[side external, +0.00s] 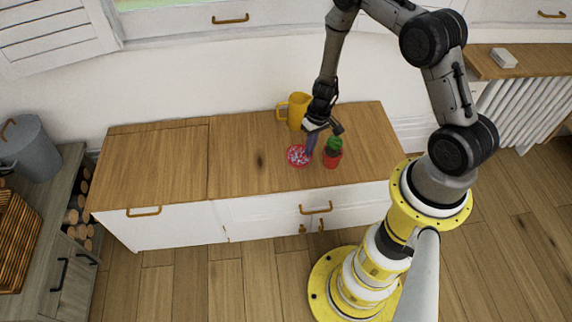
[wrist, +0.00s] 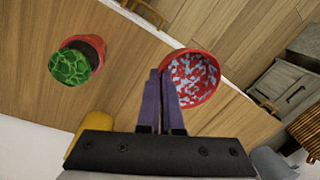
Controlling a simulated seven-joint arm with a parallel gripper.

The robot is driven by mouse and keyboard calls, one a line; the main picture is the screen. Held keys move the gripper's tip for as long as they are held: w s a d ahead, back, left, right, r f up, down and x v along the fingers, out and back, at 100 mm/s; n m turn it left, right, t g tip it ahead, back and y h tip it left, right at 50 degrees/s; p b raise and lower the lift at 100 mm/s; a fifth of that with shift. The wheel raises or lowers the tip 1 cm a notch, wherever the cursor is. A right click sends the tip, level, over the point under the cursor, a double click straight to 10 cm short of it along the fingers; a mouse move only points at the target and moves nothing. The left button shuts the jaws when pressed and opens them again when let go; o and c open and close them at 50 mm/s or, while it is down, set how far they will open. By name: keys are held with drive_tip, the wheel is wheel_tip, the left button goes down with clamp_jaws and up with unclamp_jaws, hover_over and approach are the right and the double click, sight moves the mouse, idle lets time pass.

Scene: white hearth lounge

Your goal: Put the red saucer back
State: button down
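The red saucer (side external: 298,155) has a pale speckled inside. In the side view it shows over the wooden counter top, left of my gripper's fingers. In the wrist view the saucer (wrist: 196,77) is to the right of the fingertips, and its left rim is at them. My gripper (wrist: 160,73) has its two purple fingers close together on that rim; it also shows in the side view (side external: 311,146). The saucer overlaps the counter's front edge in the wrist view and looks lifted, but its height is hard to tell.
A red pot with a green top (side external: 333,155) stands just right of the saucer; the wrist view shows it at left (wrist: 76,62). A yellow mug (side external: 297,108) stands behind, near the wall. The counter's left part (side external: 160,165) is clear.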

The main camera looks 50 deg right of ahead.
drive_tip(key=s+f, duration=0.3)
drive_tip(key=s, duration=0.1)
drive_tip(key=shift+m, duration=0.4)
drive_tip(key=w+d+f, duration=0.1)
drive_tip(key=w+f, duration=0.2)
drive_tip(key=w, duration=0.1)
drive_tip(key=w+d+f, duration=0.2)
drive_tip(key=w+f, duration=0.1)
drive_tip(key=w, duration=0.1)
drive_tip(key=w+d+f, duration=0.2)
drive_tip(key=w+f, duration=0.1)
drive_tip(key=w, duration=0.1)
drive_tip(key=shift+w, duration=0.2)
drive_tip(key=shift+w+d+f, duration=0.1)
drive_tip(key=shift+w+f, duration=0.2)
drive_tip(key=shift+f, duration=1.5)
drive_tip(key=shift+f, duration=0.15)
drive_tip(key=c, duration=1.1)
unclamp_jaws()
